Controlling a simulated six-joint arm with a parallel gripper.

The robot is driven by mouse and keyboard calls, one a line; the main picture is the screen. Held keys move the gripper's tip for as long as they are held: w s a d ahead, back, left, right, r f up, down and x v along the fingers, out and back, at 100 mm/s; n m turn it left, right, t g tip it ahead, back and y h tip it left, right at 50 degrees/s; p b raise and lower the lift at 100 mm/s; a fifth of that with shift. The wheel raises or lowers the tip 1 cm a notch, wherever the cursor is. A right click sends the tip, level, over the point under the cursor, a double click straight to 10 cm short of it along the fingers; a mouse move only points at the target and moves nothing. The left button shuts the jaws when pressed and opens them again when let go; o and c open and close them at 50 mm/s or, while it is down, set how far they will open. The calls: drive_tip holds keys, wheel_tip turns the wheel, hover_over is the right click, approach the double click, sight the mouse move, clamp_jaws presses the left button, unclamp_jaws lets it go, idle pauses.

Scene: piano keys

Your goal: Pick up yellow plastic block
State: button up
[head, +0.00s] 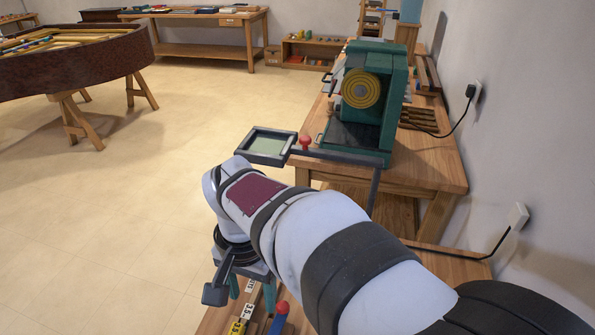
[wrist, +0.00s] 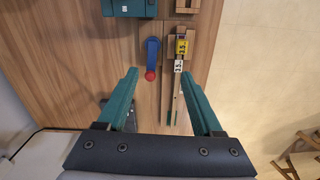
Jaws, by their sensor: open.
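The yellow block (wrist: 181,46), with dark numbers on it, sits on a narrow dark and wooden strip on the bench in the wrist view. In the head view the yellow block (head: 237,327) shows at the bottom edge, partly cut off. My gripper (wrist: 162,80) is open and empty, its two teal fingers spread wide. The block lies beyond the fingertips, nearer the right finger's line. In the head view my gripper (head: 252,290) points down over the bench, above the strip and apart from the block.
A white numbered tag (wrist: 178,66) sits on the strip beside the yellow block. A blue handle with a red end (wrist: 152,58) lies just left of the strip. A teal box (wrist: 128,7) stands at the top. A teal machine (head: 370,100) stands on the farther bench.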

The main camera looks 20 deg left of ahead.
hover_over(235, 331)
wheel_tip(235, 331, down, 3)
drive_tip(key=shift+n, duration=0.4)
wheel_tip(235, 331, down, 15)
drive_tip(key=shift+r, duration=0.15)
clamp_jaws()
